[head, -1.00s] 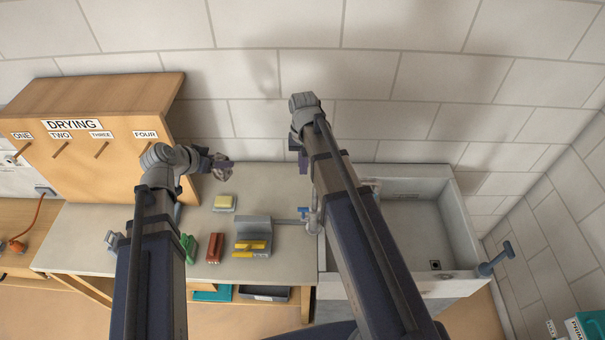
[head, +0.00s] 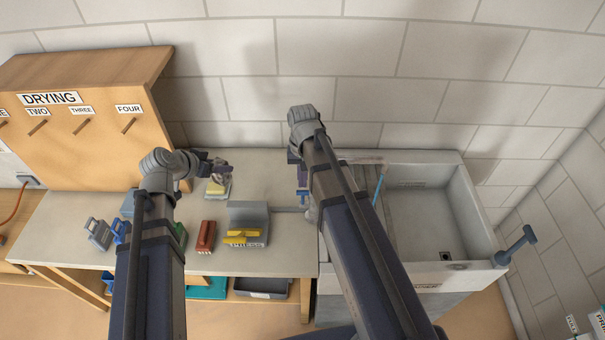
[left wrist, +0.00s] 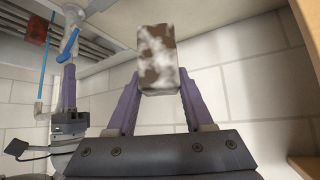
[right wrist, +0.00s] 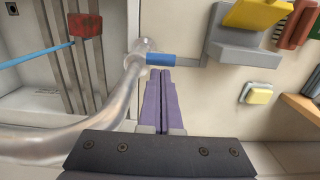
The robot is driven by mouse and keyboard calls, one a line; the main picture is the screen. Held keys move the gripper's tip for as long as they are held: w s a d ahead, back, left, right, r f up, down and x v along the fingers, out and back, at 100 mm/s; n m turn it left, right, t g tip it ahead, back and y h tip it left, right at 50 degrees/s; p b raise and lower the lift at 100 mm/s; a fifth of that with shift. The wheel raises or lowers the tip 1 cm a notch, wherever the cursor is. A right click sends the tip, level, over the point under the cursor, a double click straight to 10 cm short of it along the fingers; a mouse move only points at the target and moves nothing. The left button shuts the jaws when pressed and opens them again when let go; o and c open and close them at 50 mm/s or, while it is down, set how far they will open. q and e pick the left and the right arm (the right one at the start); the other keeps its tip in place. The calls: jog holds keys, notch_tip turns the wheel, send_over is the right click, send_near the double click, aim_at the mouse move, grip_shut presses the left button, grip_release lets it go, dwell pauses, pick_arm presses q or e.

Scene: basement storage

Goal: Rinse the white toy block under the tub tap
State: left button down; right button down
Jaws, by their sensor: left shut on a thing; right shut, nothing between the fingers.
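The white toy block (left wrist: 158,58) has brown smears. My left gripper (left wrist: 157,88) is shut on it; both also show in the head view, the block (head: 220,171) above the counter, left of the tub. My right gripper (right wrist: 160,75) is shut and empty, its tips at the blue tap lever (right wrist: 161,60); contact is unclear. In the head view the right gripper (head: 302,188) stands at the tap, hiding most of it. The metal spout (right wrist: 118,105) bends left towards the tub (head: 465,215).
A red block (right wrist: 85,25) lies at the tub's ribbed board. The drying board (head: 95,130) stands left.

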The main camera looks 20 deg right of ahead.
dwell(0.3)
pick_arm(q)
jog(key=shift+f+b, duration=0.35)
jog(key=shift+f, duration=0.05)
pick_arm(e)
jog(key=shift+s+a+f+t, duration=0.15)
jog(key=shift+s+f+t, duration=0.1)
jog(key=shift+s, duration=0.35)
jog(key=shift+s+a+f+t, duration=0.1)
jog(key=shift+s+f+t, duration=0.1)
jog(key=shift+s, duration=0.35)
jog(key=shift+w, duration=0.3)
jog(key=shift+r, duration=0.1)
